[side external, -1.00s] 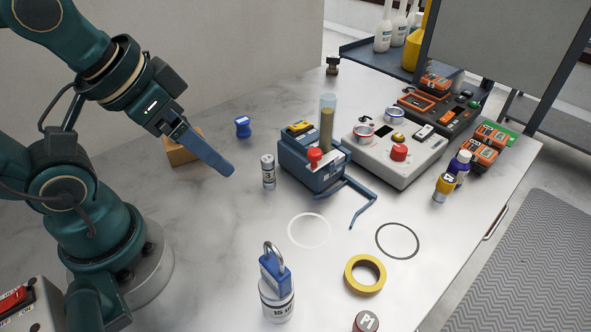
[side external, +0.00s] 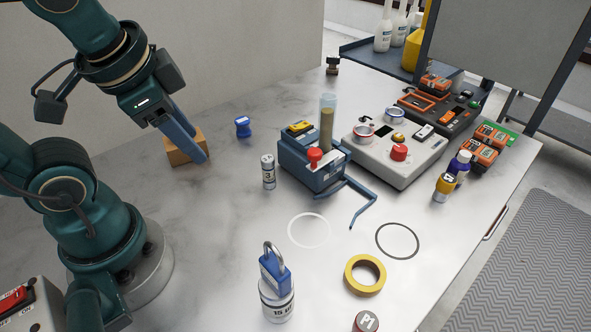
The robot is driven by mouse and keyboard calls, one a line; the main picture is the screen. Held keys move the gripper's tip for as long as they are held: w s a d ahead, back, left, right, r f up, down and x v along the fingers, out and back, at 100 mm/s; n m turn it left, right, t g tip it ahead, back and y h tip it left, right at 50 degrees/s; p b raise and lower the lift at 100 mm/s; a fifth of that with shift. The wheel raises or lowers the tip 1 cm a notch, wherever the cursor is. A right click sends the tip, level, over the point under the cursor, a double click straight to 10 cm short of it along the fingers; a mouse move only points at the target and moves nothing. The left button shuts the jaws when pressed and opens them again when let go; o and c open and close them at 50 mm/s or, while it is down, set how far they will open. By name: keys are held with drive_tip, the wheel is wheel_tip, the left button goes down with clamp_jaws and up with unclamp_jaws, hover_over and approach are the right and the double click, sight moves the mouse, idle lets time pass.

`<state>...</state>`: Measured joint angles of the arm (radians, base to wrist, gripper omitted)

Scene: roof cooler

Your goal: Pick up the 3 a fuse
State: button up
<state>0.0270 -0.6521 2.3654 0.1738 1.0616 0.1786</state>
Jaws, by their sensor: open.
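The 3 A fuse (side external: 268,173) is a small upright cylinder with silver ends and a pale label with a dark "3". It stands on the grey table (side external: 215,240), left of the blue device. My gripper (side external: 203,158) has blue fingers pointing down and to the right. It is left of the fuse, apart from it, in front of a brown block in this view. The jaws are open with nothing seen between them; the two fingers nearly overlap from this side.
The blue device (side external: 312,165) with a bent bar stands close right of the fuse. A brown block (side external: 185,150) lies behind my fingers, and a small blue object (side external: 243,127) stands beyond. A blue padlock (side external: 275,275) sits on a larger cylinder (side external: 277,304) in front.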

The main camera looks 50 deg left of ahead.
drive_tip(key=w+a+m+g+y, duration=0.3)
drive_tip(key=m+y, duration=0.1)
drive_tip(key=m, duration=0.2)
drive_tip(key=m+t+y, duration=0.4)
drive_tip(key=m+y, duration=0.3)
drive_tip(key=m, duration=0.6)
approach(264, 157)
drive_tip(key=shift+w+a+f, duration=0.3)
drive_tip(key=shift+a+f, duration=0.1)
drive_tip(key=shift+f, duration=0.1)
drive_tip(key=shift+s+d+f, duration=0.1)
drive_tip(key=shift+s+f, duration=0.05)
drive_tip(key=shift+f, duration=0.1)
drive_tip(key=x, duration=1.1)
drive_tip(key=shift+w+a, duration=0.25)
drive_tip(key=shift+w, duration=0.05)
clamp_jaws()
